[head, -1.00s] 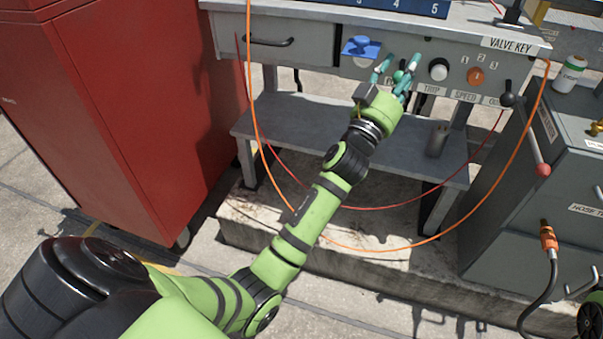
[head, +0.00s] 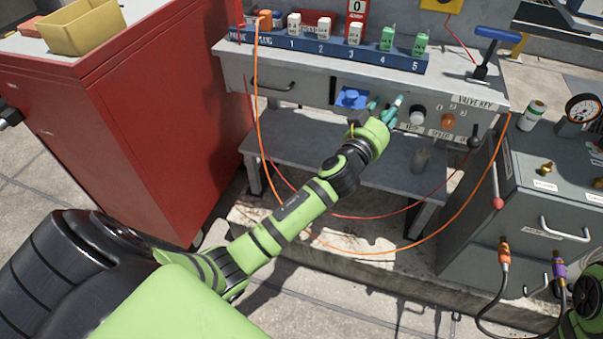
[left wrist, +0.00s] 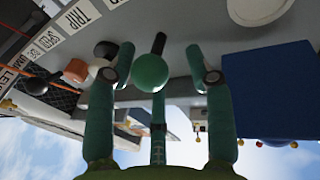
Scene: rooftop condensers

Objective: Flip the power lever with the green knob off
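The green knob (left wrist: 151,73) of the power lever is a round ball on a short black stem (left wrist: 158,44), seen in the left wrist view. My left gripper (head: 386,105) is at the grey bench's front panel in the head view. Its teal fingers also show in the left wrist view (left wrist: 158,78), spread apart on both sides of the knob, with gaps between them and the ball. In the head view the fingers largely hide the knob. My right gripper does not show; only a green and black part of my arm is at the lower right edge.
Beside the knob are a blue block (head: 351,98), a white knob (head: 417,114) and an orange knob (head: 448,121). A black lever (head: 474,142) is farther right. A red cabinet (head: 130,120) stands left, a grey cabinet (head: 500,220) right. An orange hose (head: 440,237) hangs in front.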

